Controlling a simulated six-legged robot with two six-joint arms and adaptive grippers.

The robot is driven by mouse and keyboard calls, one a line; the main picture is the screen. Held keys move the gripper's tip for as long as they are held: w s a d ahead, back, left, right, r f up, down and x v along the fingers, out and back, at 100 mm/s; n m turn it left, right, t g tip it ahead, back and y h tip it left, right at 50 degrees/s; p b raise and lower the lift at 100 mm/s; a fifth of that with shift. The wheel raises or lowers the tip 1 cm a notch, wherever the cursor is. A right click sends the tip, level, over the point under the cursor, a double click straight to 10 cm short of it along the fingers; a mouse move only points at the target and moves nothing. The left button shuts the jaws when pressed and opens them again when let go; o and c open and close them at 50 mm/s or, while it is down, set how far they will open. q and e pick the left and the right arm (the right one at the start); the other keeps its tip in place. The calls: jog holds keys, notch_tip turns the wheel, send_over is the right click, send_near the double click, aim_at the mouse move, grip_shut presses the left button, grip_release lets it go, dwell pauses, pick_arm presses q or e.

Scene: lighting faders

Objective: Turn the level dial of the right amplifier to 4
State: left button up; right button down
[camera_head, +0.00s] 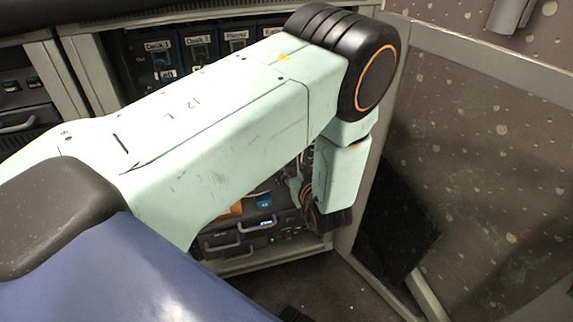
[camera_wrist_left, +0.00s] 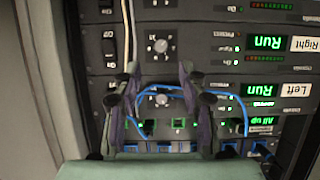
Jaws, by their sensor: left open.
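The left wrist view shows the rack upside down. The left amplifier (camera_wrist_left: 210,90), labelled "Left", has a similar dial (camera_wrist_left: 161,99). My left gripper (camera_wrist_left: 159,72) is open, with nothing between its fingers; in the picture they flank the left amplifier's dial, and the right amplifier's dial lies just beyond their tips. Contact cannot be told. In the head view my left arm hides both dials.
A blue cable (camera_wrist_left: 222,97) loops across the lower panel, partly behind my fingers. A pale cable (camera_wrist_left: 127,35) hangs near the rack's side. In the head view, labelled modules (camera_head: 198,50) stand behind my arm, and a speckled glass panel (camera_head: 470,150) stands to the right.

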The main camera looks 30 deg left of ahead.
aim_at(285, 161)
pick_arm(q)
jog(key=b+x, duration=0.3)
jog(key=x, duration=0.3)
jog(key=shift+w+a+f, duration=0.15)
jog(key=shift+a+f, duration=0.05)
jog(key=shift+a, duration=0.05)
jog(key=shift+w+a+f, duration=0.1)
jog(key=shift+w+a, duration=0.25)
jog(key=shift+a, duration=0.05)
jog(key=shift+c, duration=0.5)
grip_shut()
